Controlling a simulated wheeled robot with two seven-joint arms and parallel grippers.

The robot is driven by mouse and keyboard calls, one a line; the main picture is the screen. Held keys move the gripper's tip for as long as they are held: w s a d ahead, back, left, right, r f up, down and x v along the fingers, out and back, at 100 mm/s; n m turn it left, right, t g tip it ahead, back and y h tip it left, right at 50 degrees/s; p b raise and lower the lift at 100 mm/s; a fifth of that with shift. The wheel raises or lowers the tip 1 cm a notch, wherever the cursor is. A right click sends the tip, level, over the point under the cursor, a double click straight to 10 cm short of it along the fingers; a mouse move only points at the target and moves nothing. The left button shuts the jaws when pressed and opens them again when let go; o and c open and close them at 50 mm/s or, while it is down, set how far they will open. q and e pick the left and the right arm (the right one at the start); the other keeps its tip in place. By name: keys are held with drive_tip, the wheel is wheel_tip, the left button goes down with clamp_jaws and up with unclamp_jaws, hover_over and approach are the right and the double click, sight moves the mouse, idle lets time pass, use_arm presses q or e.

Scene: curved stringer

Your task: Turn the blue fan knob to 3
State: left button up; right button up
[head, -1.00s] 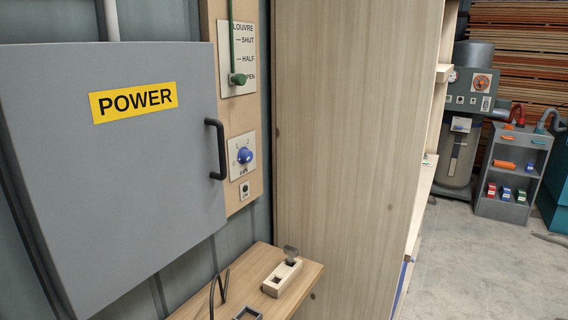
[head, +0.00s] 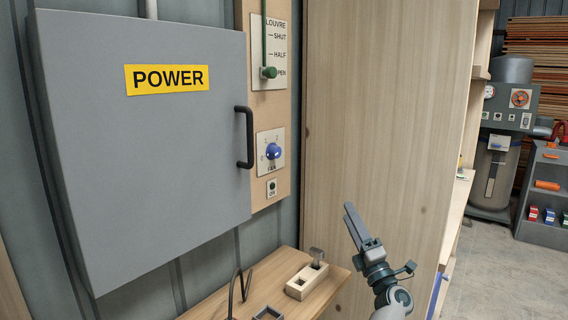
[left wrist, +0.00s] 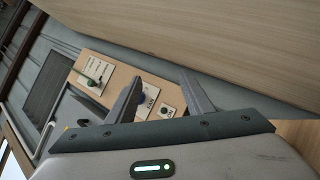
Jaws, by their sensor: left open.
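The blue fan knob (head: 273,151) sits on a white plate (head: 265,164) marked FAN, on a wooden board right of the POWER cabinet. Some dial numbers show; where the knob points is too small to tell. My left gripper (head: 349,212) is in front of the wooden panel, right of and below the knob, apart from it, its fingers pointing up and left. In the left wrist view the gripper (left wrist: 161,76) is open and empty. The knob (left wrist: 141,97) shows beyond, close beside one finger. My right gripper is not in view.
The grey POWER cabinet (head: 150,200) with its black handle (head: 244,137) juts out left of the knob. A green louvre lever (head: 268,72) is above it and a small switch plate (head: 271,188) below. A wooden shelf (head: 212,305) bears a block (head: 306,281).

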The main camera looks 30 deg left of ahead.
sight(279, 151)
use_arm(q)
drive_tip(key=s+a+r+n+g+b, duration=0.1)
drive_tip(key=s+r+n+g+b, duration=0.1)
drive_tip(key=r+n+g, duration=0.4)
drive_tip(key=s+a+r+n+g+h+b, duration=0.1)
drive_tip(key=s+r+n+g, duration=0.3)
drive_tip(key=r+n, duration=0.6)
drive_tip(key=shift+a+r+n+g+h+b, duration=0.35)
drive_tip(key=shift+n+g+b, duration=0.3)
drive_tip(key=shift+n+g, duration=0.3)
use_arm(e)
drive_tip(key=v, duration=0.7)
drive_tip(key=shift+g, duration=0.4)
use_arm(q)
drive_tip(key=shift+a+f, duration=0.1)
drive_tip(key=shift+a, duration=0.05)
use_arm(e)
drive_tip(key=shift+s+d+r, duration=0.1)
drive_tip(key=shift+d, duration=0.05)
